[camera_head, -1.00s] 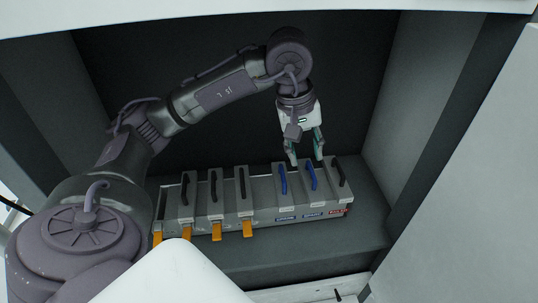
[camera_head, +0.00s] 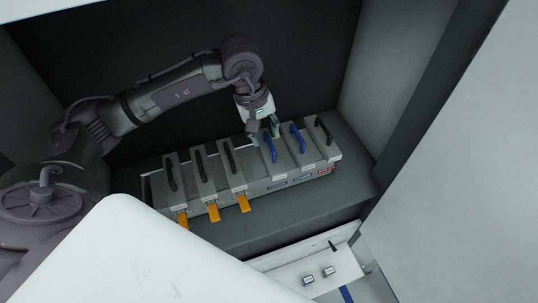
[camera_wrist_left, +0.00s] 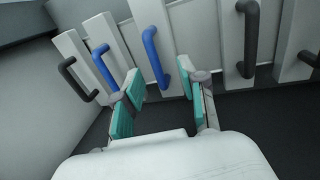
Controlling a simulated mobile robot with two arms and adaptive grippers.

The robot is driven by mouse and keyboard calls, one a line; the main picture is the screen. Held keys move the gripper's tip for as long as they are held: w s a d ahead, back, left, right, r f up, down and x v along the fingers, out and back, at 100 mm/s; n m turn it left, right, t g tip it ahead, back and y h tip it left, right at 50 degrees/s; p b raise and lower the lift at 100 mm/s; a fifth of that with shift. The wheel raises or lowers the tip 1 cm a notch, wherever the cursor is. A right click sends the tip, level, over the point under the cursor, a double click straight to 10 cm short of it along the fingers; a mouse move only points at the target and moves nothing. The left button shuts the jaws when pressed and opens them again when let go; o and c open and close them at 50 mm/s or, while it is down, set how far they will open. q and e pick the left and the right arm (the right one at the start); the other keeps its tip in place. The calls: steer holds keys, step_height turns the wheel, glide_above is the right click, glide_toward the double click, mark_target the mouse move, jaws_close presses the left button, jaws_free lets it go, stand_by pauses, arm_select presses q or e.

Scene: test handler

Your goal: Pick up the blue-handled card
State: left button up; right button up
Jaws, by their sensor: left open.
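Two blue-handled cards stand side by side in a grey rack (camera_head: 250,190). The left one in the head view has a blue handle (camera_head: 270,147); the other blue handle (camera_head: 298,138) is to its right. My left gripper (camera_head: 265,132) is open, right at the back end of the left blue handle. In the wrist view that handle (camera_wrist_left: 152,50) runs between the two teal-padded fingers (camera_wrist_left: 160,76), with its lower end between them; contact cannot be told. The other blue handle (camera_wrist_left: 105,66) lies outside the fingers, on the left. My right gripper is not in view.
Black-handled cards flank the blue ones: one (camera_head: 324,130) at the right end and several at the left, with orange tabs (camera_head: 213,213) below. The rack stands in a dark recess with a grey side wall (camera_head: 380,70). A white tray (camera_head: 315,265) is in front, lower down.

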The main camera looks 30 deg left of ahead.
mark_target(269, 141)
arm_select(q)
steer(key=f, duration=0.2)
steer(key=d+f+p, duration=0.1)
steer(key=shift+w+f, duration=0.3)
steer(key=shift+w, duration=0.05)
steer(key=shift+w+f, duration=0.1)
steer(key=shift+f, duration=0.2)
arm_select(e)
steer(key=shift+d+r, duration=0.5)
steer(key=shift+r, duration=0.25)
arm_select(q)
steer(key=shift+c, duration=0.3)
jaws_close()
